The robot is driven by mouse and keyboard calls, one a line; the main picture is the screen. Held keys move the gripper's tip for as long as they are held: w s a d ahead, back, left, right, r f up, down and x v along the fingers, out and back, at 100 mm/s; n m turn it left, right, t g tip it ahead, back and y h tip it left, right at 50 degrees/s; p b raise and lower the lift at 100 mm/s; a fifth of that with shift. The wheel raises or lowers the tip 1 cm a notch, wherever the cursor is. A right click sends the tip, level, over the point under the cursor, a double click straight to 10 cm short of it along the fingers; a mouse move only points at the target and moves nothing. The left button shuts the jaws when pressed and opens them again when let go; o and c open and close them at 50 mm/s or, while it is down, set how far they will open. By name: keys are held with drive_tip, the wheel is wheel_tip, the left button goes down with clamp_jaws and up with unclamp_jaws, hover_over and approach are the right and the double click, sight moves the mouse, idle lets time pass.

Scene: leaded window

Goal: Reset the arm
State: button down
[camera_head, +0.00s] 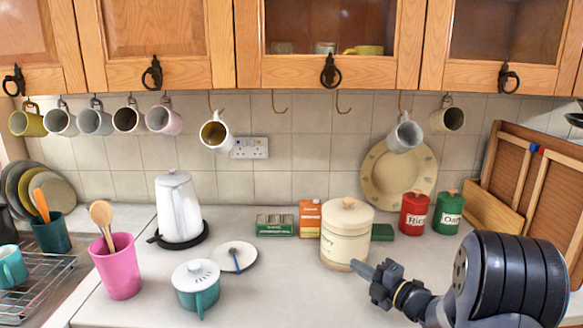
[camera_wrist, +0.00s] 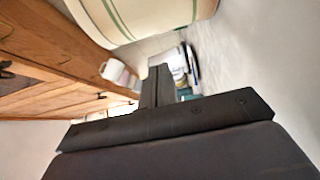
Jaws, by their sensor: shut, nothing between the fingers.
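My gripper (camera_head: 362,268) is at the lower right in the head view, at the end of my dark arm. It points left, low in front of the cream lidded canister (camera_head: 347,235). I cannot tell from the head view whether the fingertips touch it. In the wrist view my gripper (camera_wrist: 157,85) shows its dark fingers together with nothing between them. The canister's rounded side (camera_wrist: 140,15) fills the top of that view, close by the fingers.
On the counter (camera_head: 265,300) stand a white kettle (camera_head: 178,205), a teal pot (camera_head: 196,290), a pink utensil cup (camera_head: 118,268), a red tin (camera_head: 414,213) and a green tin (camera_head: 447,217). Mugs hang under the wooden cupboards (camera_head: 160,45). The counter's front middle is clear.

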drive_tip(key=s, duration=0.9)
drive_tip(key=shift+a+f+p, duration=0.1)
drive_tip(key=shift+a+p, duration=0.2)
drive_tip(key=shift+p, duration=0.05)
drive_tip(key=b+v, duration=0.2)
drive_tip(key=v, duration=0.8)
drive_tip(key=shift+a, duration=0.15)
